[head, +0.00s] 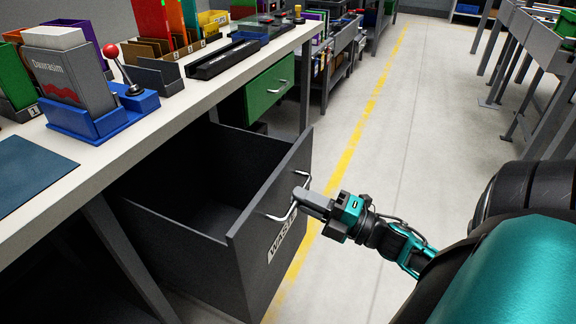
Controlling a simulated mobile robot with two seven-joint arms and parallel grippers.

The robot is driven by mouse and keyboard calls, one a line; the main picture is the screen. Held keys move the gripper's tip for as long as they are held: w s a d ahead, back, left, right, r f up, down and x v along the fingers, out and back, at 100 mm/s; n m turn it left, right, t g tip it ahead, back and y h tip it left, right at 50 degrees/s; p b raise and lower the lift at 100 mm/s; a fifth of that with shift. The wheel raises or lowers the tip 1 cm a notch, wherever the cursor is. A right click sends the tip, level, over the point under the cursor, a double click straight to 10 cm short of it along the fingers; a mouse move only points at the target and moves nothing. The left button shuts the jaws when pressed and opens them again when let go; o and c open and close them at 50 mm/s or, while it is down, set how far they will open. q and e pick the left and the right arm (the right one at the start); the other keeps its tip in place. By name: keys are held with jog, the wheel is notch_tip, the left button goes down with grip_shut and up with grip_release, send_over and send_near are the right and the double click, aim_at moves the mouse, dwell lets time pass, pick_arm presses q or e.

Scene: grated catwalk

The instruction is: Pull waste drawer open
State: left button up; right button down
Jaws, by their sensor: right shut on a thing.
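The dark grey waste drawer (262,250) sticks out from under the workbench in the head view, with its empty-looking inside showing from above. Its front carries a white label reading "WAS", the rest hidden or cut short from this angle. A silver bar handle (283,214) is on the drawer front. My right gripper (303,198) reaches in from the right and is shut on this handle. My left gripper is not in view.
The workbench (205,105) above holds a blue tray with a box and red-knobbed lever (128,82), plus bins. A green drawer (269,88) sits beyond the waste drawer. Clear floor with a yellow line (352,135) lies to the right. Grey tables (535,50) stand far right.

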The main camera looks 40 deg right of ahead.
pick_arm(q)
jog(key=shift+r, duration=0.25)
pick_arm(e)
jog(key=shift+v, duration=0.8)
jog(key=shift+r, duration=0.15)
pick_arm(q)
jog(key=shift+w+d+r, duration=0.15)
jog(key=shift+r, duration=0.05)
pick_arm(e)
jog(key=c, duration=1.2)
grip_release()
pick_arm(q)
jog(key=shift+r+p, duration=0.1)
jog(key=shift+p, duration=0.25)
pick_arm(e)
jog(key=v, duration=1.3)
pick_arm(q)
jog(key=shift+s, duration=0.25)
pick_arm(e)
jog(key=shift+s, duration=0.1)
